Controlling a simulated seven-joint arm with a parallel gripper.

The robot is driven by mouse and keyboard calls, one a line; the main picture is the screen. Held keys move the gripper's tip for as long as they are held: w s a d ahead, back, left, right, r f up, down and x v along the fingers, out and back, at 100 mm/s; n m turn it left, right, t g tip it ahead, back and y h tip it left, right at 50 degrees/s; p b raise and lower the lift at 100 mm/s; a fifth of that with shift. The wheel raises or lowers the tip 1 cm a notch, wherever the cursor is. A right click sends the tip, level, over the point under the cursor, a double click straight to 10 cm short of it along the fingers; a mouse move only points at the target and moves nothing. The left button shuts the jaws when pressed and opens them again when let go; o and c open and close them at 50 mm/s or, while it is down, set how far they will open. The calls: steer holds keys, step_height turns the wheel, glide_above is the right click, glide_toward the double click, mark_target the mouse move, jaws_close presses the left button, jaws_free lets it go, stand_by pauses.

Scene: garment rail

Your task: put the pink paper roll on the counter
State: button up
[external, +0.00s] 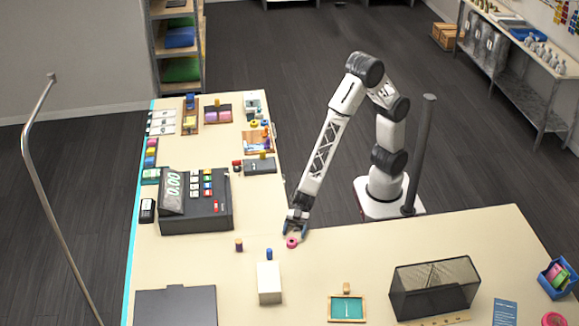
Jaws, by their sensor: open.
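A small pink ring-shaped roll (292,243), which looks like the pink paper roll, is at the inner corner of the pale counter (330,262). It appears to rest on the counter top. My gripper (296,229) is open, pointing down right at the roll, with its fingertips just above or behind it. I cannot tell whether the fingers touch the roll. Another pink round thing (555,319) is partly cut off at the bottom right edge.
A dark cash register (195,205) stands left of my gripper. A white box (269,283), a small blue item (269,254) and a dark spool (239,244) are close by. A black mesh basket (433,290) stands at right.

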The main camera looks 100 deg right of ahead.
steer(key=shift+v, duration=2.3)
steer(key=shift+w+r, duration=0.1)
steer(key=shift+w, duration=0.05)
steer(key=w+d+r+m+t+h, duration=0.2)
steer(key=d+r+h, duration=0.1)
steer(key=d, duration=0.3)
steer(key=w+d+r+m+t+h, duration=0.2)
steer(key=d+r+h, duration=0.15)
steer(key=d, duration=0.35)
steer(key=s+d+r+m+g+h, duration=0.1)
steer(key=s+d+r+m+h, duration=0.25)
steer(key=d, duration=0.65)
steer(key=s+d+r+m+h, duration=0.2)
steer(key=s+d+r+h, duration=0.15)
steer(key=d, duration=0.65)
steer(key=s+d+r+m+g, duration=0.1)
steer(key=s+d+g, duration=0.1)
steer(key=s, duration=0.6)
steer(key=s+d+r+m+g, duration=0.1)
steer(key=s+d+m+g, duration=0.1)
steer(key=s+d, duration=0.3)
steer(key=s+d+r+m+g+h, duration=0.1)
steer(key=s+d, duration=0.3)
steer(key=s, duration=0.6)
steer(key=shift+s+d+r+g, duration=0.25)
steer(key=shift+r+g, duration=0.2)
steer(key=shift+g, duration=0.25)
